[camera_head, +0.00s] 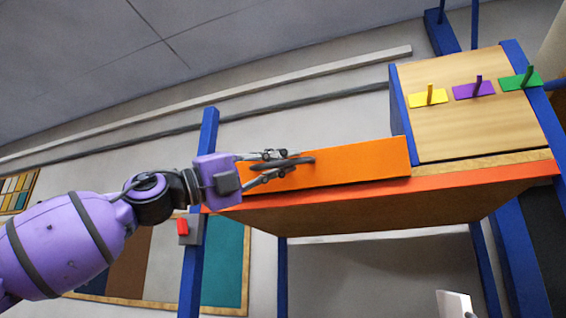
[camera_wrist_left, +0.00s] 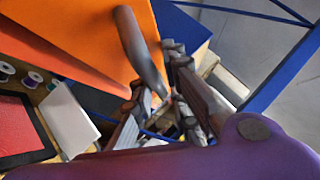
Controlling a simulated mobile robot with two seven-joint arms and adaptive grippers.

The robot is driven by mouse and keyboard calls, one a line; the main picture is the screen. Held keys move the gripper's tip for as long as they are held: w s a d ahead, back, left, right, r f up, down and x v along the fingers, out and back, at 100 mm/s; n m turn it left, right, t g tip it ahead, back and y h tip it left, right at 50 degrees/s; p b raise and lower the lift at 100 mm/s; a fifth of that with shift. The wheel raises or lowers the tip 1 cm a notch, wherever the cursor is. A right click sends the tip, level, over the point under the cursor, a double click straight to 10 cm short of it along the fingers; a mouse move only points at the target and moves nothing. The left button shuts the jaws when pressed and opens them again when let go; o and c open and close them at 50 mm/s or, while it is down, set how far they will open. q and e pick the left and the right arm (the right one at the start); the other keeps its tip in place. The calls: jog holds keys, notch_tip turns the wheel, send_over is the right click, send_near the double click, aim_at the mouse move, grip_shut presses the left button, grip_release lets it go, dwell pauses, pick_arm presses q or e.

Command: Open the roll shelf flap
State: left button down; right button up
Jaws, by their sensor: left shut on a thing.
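The roll shelf flap (camera_head: 365,165) is a flat orange panel on the shelf with the red-orange front edge. In the left wrist view the orange panel (camera_wrist_left: 90,45) fills the upper left. A grey bar handle (camera_wrist_left: 138,45) stands out from it and runs down between my fingers. My left gripper (camera_head: 285,165) is at the panel's left part, its fingers closed around the handle. The left wrist view also shows the fingers (camera_wrist_left: 165,95) on the bar's lower end. The exact contact is partly hidden by the fingers. My right gripper is not in view.
Right of the flap is a wooden panel (camera_head: 480,125) with yellow (camera_head: 429,96), purple (camera_head: 473,90) and green (camera_head: 520,81) tabs. Blue posts (camera_head: 199,255) frame the shelf. The left wrist view shows thread spools (camera_wrist_left: 33,78) and a red mat (camera_wrist_left: 22,128).

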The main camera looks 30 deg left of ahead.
pick_arm(q)
notch_tip(320, 180, down, 8)
jog(key=m+g+h+b, duration=0.2)
jog(key=m+g+h, duration=1.1)
jog(key=m, duration=1.2)
jog(key=shift+w+g+b, duration=0.35)
jog(key=shift+w+g, duration=0.05)
jog(key=shift+g, duration=1.2)
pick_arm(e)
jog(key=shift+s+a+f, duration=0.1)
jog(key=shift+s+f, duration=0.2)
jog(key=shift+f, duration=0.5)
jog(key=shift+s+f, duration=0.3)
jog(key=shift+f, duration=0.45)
pick_arm(q)
jog(key=shift+d+f+m, duration=0.15)
jog(key=shift+f+m, duration=0.05)
jog(key=shift+m, duration=0.1)
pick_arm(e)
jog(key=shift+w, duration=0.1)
pick_arm(q)
jog(key=c, duration=1.8)
grip_release()
jog(key=shift+w, duration=0.15)
jog(key=shift+a+r, duration=0.15)
jog(key=shift+a, duration=0.05)
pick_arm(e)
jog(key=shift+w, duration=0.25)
